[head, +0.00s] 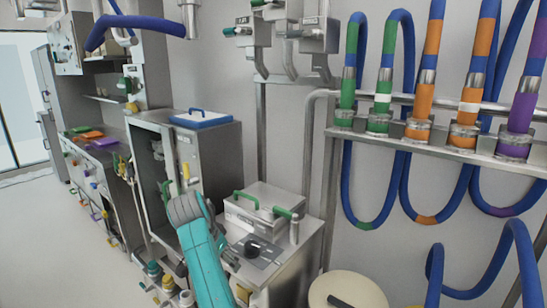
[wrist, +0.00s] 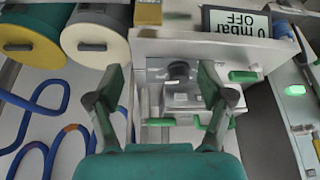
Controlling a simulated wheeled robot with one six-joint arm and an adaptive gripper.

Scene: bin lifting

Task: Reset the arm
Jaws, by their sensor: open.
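My gripper (wrist: 162,85) shows in the wrist view with its two dark green-grey fingers spread apart and nothing between them. Beyond the fingers is a metal panel with a black knob (wrist: 178,70); I see no contact with it. In the head view my teal arm (head: 207,265) rises from the bottom edge to a grey joint, in front of the steel cabinet. The gripper cannot be made out clearly in that view.
A metal box with green handles (head: 262,210) stands on the bench right of my arm. A cream drum (head: 347,290) stands at the lower right, below hanging blue hoses (head: 366,190). An upside-down display (wrist: 236,22) reads "0 mbar OFF". Floor is clear at left.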

